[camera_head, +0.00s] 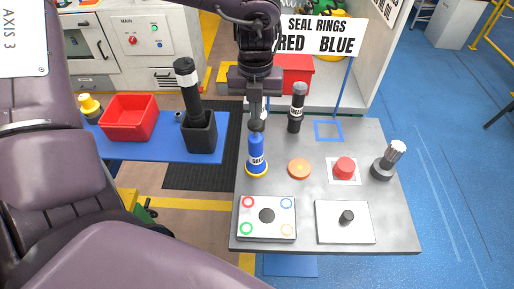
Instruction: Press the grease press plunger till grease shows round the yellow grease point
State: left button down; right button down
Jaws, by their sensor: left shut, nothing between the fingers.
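The blue grease press (256,152) stands upright on the table, with a dark plunger knob (256,126) on top and a white label on its body. Its foot is on the yellow grease point (257,173), which shows as a yellow rim around the base. I cannot make out any grease round it. My left gripper (257,116) points straight down over the press, shut and empty, with its tips at or just above the knob. I cannot tell whether they touch. My right gripper is not in view.
The grey table (390,225) also holds a dark labelled cylinder (297,110) close right of the gripper, an orange disc (299,169), a red button (344,167), a brush (390,160) and two white panels in front. A red bin (128,118) stands on the blue shelf at left.

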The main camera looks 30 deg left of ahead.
pick_arm(q)
notch_tip(320, 180, up, 6)
jog(key=p, duration=0.3)
jog(key=shift+f, duration=0.1)
dwell(0.6)
